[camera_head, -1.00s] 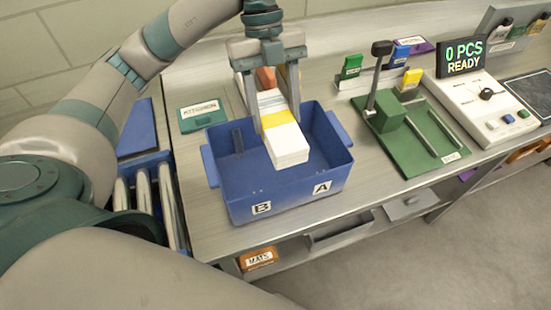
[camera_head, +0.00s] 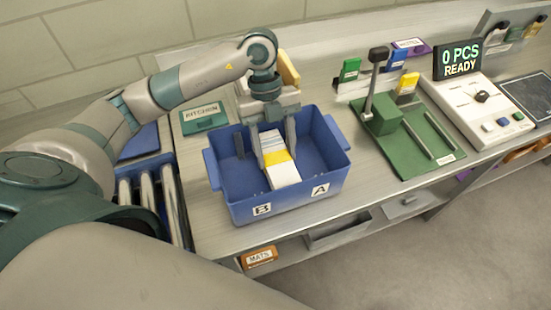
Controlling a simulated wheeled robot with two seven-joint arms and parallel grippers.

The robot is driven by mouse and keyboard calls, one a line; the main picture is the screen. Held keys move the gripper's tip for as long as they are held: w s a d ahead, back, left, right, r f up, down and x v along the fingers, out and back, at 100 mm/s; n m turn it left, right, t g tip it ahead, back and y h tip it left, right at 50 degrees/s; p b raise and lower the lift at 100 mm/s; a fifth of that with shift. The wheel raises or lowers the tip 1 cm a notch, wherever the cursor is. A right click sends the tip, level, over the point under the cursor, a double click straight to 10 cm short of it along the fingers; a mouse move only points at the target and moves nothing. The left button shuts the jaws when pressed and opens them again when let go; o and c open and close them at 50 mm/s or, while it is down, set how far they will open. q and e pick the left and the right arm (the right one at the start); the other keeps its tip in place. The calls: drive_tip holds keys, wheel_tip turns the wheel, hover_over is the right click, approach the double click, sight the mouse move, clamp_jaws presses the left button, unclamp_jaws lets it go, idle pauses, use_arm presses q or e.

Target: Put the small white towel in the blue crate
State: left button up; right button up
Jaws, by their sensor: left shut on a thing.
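The small white towel (camera_head: 283,173) is a white folded block with a yellow band. It is inside the blue crate (camera_head: 255,208), low between the walls; I cannot tell whether it touches the floor. My left gripper (camera_head: 275,145) reaches down into the crate from the back and is shut on the towel's rear part, with a finger on each side. My right gripper is not in view.
A green press-like fixture (camera_head: 413,140) with a lever stands right of the crate. A white counter box (camera_head: 475,105) with a display reading "0 PCS READY" (camera_head: 458,58) is further right. A green "KITCHEN" sign (camera_head: 204,118) lies behind left. Rollers (camera_head: 148,190) lie left of the crate.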

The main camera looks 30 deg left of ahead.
sight(274, 152)
use_arm(q)
wheel_tip(274, 152, down, 3)
drive_tip(key=shift+f+p, duration=0.2)
drive_tip(key=shift+p, duration=0.35)
drive_tip(key=shift+f, duration=0.2)
drive_tip(key=shift+f, duration=0.15)
drive_tip(key=o, duration=1.2)
